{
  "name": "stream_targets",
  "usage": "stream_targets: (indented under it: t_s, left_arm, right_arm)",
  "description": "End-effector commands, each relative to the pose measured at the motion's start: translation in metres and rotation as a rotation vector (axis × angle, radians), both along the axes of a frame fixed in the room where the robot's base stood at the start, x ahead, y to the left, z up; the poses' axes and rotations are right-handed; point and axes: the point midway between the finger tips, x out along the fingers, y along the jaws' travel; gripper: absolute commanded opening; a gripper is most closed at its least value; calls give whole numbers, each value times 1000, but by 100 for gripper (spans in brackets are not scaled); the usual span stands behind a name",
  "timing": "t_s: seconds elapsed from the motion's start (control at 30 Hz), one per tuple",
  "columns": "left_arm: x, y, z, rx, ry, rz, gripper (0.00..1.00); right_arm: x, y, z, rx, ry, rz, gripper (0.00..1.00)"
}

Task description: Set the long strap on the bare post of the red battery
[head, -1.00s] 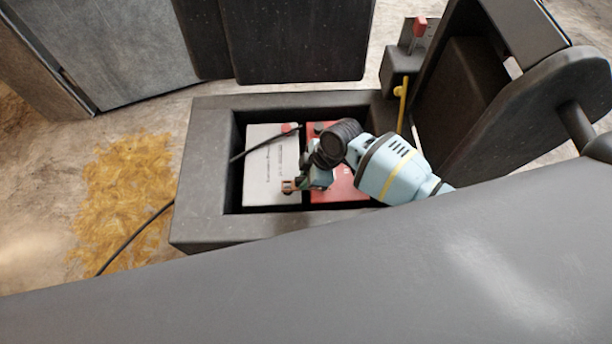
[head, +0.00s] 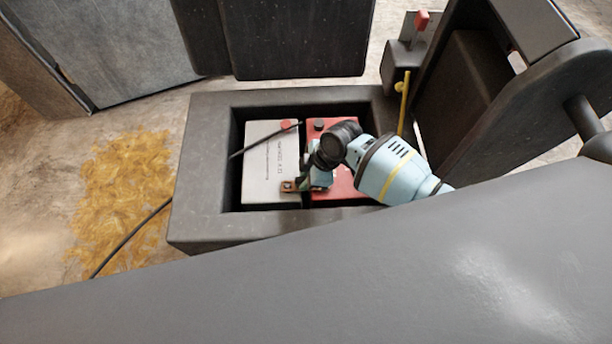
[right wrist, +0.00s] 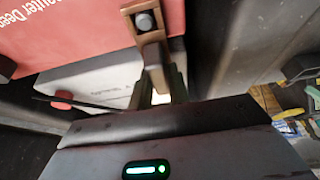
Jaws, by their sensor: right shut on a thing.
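The red battery (head: 340,186) sits in the right half of a dark box, beside the white battery (head: 268,165). My right gripper (head: 308,182) is over the red battery's near left part, shut on the copper-brown strap (head: 289,186), whose visible end reaches over the white battery's near right corner. In the right wrist view my fingertips (right wrist: 160,88) pinch the strap (right wrist: 153,52). Its other end frames a grey round post (right wrist: 145,21) at the red battery's edge. I cannot tell whether it is seated. My gripper hides that post in the head view. My left gripper is out of view.
The box's dark rim (head: 207,165) surrounds both batteries. A black cable (head: 262,142) runs to the white battery's red-capped post (head: 286,124). A dark-capped post (head: 319,124) stands at the red battery's far side. A red-handled switch (head: 421,20) and dark panel stand right.

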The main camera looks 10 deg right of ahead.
Motion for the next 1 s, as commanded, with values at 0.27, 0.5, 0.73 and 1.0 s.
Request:
stream_targets:
  t_s: [0.27,0.5,0.73,1.0]
  left_arm:
    - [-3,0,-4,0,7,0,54]
    - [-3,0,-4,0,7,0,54]
    - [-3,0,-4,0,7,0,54]
    - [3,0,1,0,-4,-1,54]
  right_arm:
    - [0,0,-6,1,0,0,0]
    - [0,0,-6,1,-1,1,39]
    - [0,0,-6,1,-1,1,43]
    - [0,-5,8,0,-5,0,43]
